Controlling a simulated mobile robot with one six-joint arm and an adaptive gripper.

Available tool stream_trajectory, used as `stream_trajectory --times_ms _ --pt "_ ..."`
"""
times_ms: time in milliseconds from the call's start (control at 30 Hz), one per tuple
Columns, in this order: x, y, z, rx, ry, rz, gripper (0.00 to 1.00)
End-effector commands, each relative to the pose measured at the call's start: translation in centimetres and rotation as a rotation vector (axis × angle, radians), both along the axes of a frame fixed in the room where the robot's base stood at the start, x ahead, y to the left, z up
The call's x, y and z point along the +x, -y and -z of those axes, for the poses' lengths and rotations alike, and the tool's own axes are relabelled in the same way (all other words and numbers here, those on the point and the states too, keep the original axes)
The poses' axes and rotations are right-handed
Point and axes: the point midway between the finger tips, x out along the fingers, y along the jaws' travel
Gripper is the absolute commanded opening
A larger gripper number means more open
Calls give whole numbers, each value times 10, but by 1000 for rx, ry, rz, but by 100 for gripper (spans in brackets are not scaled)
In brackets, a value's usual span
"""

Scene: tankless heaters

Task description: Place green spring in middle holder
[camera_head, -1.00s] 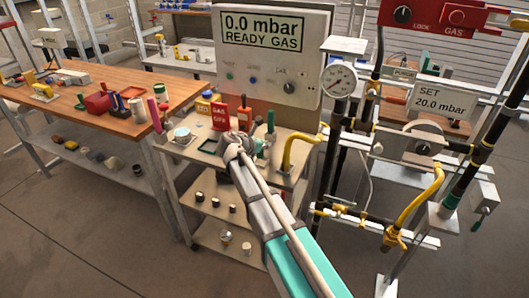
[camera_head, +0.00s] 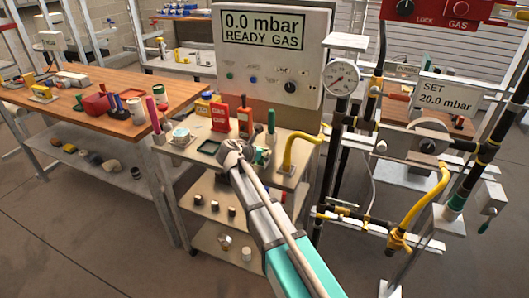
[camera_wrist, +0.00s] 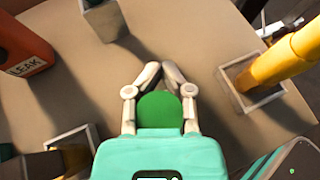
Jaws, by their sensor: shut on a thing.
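My gripper (camera_wrist: 160,72) is over the cart's top, its fingers closed in around a rounded green piece, which I take to be the green spring (camera_wrist: 160,110). The spring's lower part is hidden by the gripper body. Another grey holder (camera_wrist: 103,22) is at the top left. I cannot tell which holder is the middle one.
A yellow pipe (camera_head: 298,148) rises from a square socket (camera_wrist: 262,98) close to the right of my gripper. A red-orange LEAK block (camera_wrist: 24,50) stands at the left. The control panel (camera_head: 268,85) stands behind. Bare cart top lies ahead of the fingertips.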

Motion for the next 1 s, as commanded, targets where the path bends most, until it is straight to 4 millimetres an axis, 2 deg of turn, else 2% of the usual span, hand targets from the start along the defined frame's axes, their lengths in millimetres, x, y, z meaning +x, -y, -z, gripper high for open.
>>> stream_trajectory --times_ms 33,200,267,800,1000 --pt "0 0 2 0 0 0 23" --pt "0 0 1 0 0 0 55" --pt "0 0 1 0 0 1 64" --pt "0 1 -3 0 0 1 64" --pt "-14 -11 -13 0 0 -1 64"
